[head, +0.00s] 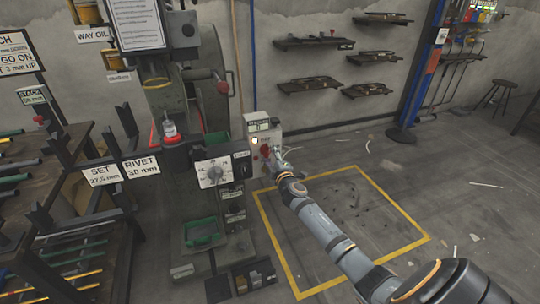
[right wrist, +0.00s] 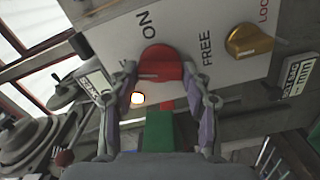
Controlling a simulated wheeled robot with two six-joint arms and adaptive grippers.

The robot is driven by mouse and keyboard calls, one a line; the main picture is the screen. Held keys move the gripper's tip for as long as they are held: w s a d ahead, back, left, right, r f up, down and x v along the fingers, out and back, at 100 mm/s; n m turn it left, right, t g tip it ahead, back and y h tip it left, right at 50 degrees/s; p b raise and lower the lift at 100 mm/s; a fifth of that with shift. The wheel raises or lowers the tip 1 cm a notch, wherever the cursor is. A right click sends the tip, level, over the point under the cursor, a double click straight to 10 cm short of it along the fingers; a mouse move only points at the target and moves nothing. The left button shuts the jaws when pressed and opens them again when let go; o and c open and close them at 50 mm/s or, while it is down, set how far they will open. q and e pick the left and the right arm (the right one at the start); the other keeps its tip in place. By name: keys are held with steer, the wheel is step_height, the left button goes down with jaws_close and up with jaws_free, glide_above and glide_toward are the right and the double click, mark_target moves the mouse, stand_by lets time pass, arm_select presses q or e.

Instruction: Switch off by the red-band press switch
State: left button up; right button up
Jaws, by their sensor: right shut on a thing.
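The press (head: 178,90) with a red band at its table stands left of centre in the head view. A pale switch box (head: 254,126) is mounted on its right side. The box's red knob (right wrist: 160,64) sits below the word ON in the right wrist view, with a pale mark at its left edge. My right gripper (right wrist: 165,78) is shut on this knob, one finger on each side. In the head view my right gripper (head: 274,162) reaches the box from the lower right and partly hides the knob. My left gripper is out of view.
A gold knob (right wrist: 246,38) sits beside the red one, near the words FREE and LOC. A small lamp (right wrist: 138,98) glows white. A rod rack (head: 75,220) stands left.

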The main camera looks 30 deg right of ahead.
steer(key=shift+n, duration=1.8)
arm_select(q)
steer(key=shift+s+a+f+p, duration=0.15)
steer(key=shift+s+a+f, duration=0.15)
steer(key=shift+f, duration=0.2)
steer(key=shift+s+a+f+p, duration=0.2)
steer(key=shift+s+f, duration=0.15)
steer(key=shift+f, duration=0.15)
arm_select(e)
steer(key=shift+f+n, duration=0.1)
steer(key=shift+n, duration=0.2)
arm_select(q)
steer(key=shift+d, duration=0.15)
arm_select(e)
steer(key=o, duration=1.2)
steer(key=shift+c, duration=0.2)
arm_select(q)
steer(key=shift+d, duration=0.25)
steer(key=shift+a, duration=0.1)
